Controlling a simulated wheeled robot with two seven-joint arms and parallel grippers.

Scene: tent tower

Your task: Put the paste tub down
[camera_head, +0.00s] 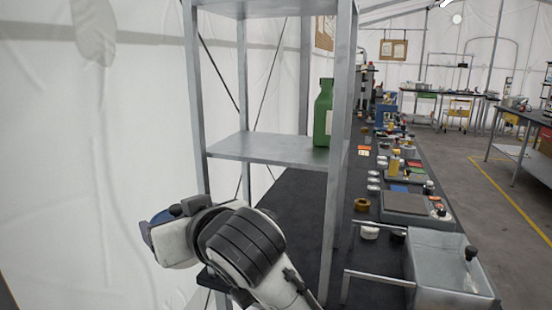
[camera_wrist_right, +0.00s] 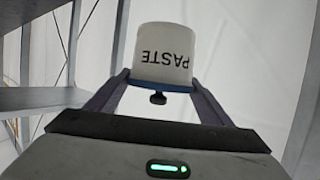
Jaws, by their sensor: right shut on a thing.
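The paste tub (camera_wrist_right: 163,45) is a white tub with the word PASTE upside down in the right wrist view. A blue band and a black knob (camera_wrist_right: 158,98) are at its lower end there. My right gripper (camera_wrist_right: 158,78) is shut on the tub, with one dark finger on each side. No surface shows touching the tub. In the head view my right arm reaches in at lower left, beside the metal shelf rack (camera_head: 275,150). My left gripper is not in view.
A green bottle (camera_head: 323,115) stands at the right of the middle shelf; the shelf's left part is bare. The rack's posts rise near my arm. The dark bench (camera_head: 300,205) runs back with small tubs and tools. A grey metal bin (camera_head: 450,262) sits at its right front.

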